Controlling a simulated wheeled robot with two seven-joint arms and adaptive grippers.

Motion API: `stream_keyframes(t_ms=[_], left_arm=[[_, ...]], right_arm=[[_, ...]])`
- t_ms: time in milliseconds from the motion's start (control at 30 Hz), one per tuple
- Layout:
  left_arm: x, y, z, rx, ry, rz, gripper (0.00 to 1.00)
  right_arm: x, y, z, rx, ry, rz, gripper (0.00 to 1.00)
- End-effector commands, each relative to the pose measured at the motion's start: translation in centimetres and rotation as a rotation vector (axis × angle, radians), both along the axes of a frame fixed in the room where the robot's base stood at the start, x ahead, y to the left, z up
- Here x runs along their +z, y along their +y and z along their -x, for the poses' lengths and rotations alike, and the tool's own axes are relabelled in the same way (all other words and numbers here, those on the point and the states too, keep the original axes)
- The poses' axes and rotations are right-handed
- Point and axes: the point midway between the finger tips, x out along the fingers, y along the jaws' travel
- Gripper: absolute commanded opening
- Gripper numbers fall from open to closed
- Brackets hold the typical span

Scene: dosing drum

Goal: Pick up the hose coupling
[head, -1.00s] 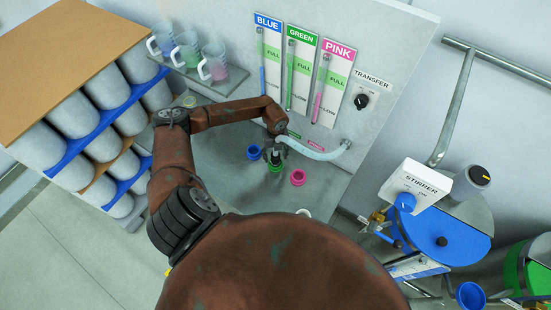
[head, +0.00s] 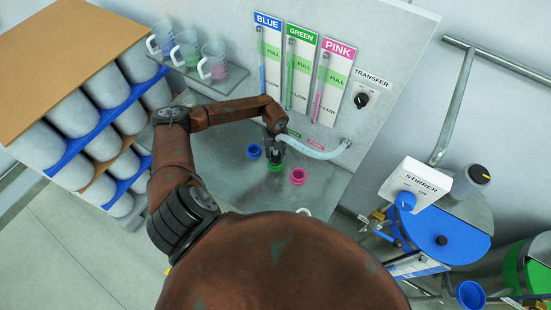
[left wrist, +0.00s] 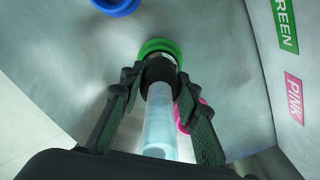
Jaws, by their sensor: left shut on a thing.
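The hose coupling (left wrist: 160,73) is a dark collar on the end of a pale translucent hose (left wrist: 157,120). My left gripper (left wrist: 158,80) has its two dark fingers on either side of the collar and is shut on it. Just beyond the collar in the left wrist view is the green ring-shaped port (left wrist: 157,47); whether the two touch is unclear. In the head view my left gripper (head: 275,149) hangs over the green port (head: 275,166) and hides most of the coupling. The hose (head: 318,152) runs right to the panel. My right gripper is not in view.
A blue port (head: 253,151) and a pink port (head: 298,176) flank the green one on the grey worktop (head: 225,170). The panel with the transfer knob (head: 361,100) rises behind. Several cups (head: 187,50) stand on a shelf at left. A stirrer drum (head: 450,230) is at right.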

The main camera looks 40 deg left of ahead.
Motion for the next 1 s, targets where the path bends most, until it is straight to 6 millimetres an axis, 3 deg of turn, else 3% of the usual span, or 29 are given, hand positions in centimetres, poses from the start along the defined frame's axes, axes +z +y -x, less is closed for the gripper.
stream_keyframes(t_ms=[333, 567, 867, 1000], left_arm=[[0.5, 0.0, -0.1, 0.000, -0.002, 0.000, 0.00], [3.0, 0.1, -0.2, -0.002, -0.005, -0.001, 0.00], [8.8, -3.7, 3.1, -0.007, -0.006, -0.001, 0.00], [10.3, -6.4, 5.5, -0.007, -0.004, 0.002, 0.00]], right_arm=[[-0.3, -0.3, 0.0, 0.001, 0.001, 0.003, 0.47], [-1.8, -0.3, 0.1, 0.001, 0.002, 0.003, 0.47], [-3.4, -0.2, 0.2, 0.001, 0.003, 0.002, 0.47], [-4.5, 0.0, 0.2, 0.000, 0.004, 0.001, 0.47]])
